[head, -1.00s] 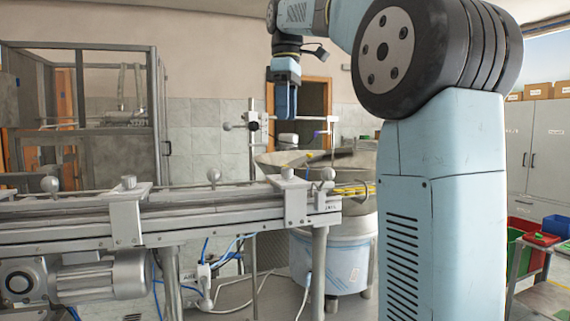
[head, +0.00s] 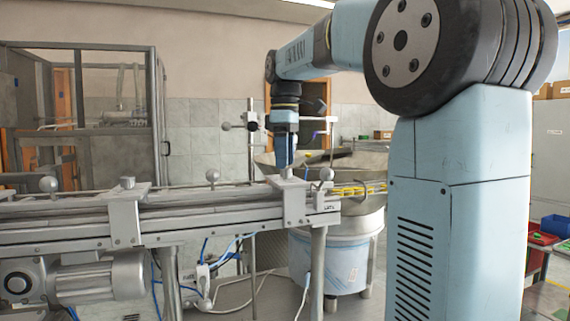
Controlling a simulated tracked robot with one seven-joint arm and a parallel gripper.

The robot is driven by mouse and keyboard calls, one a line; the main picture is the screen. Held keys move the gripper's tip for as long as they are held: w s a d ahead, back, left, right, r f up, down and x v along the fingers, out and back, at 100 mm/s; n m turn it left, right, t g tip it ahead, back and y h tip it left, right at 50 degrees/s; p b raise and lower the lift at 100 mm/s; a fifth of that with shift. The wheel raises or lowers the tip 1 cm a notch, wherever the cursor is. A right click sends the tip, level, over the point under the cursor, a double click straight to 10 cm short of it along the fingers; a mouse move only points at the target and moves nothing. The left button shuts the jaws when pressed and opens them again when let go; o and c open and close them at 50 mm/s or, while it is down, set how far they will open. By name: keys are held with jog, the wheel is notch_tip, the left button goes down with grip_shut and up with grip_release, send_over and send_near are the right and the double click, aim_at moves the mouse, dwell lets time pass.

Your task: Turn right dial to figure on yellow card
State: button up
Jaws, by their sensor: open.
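My gripper (head: 285,158) points down at the right end of the conveyor rail (head: 220,210), just above or behind the right clamp bracket (head: 295,205). It is open, and nothing shows between its fingers. Its fingertips are partly lost against the bowl and bracket, so I cannot tell whether they touch anything. A round grey knob (head: 326,174) stands just right of the bracket, and another knob (head: 212,175) stands further left on the rail. I cannot make out a marked dial or a yellow card.
A wide metal feeder bowl (head: 365,165) on a pale blue drum (head: 335,258) stands behind the rail's right end, with yellow pieces (head: 362,188) on its track. A post with a clamp (head: 251,130) rises behind the rail. A motor (head: 95,283) hangs below left.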

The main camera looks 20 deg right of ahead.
jog(key=shift+f, duration=0.95)
jog(key=shift+c, duration=0.5)
grip_shut()
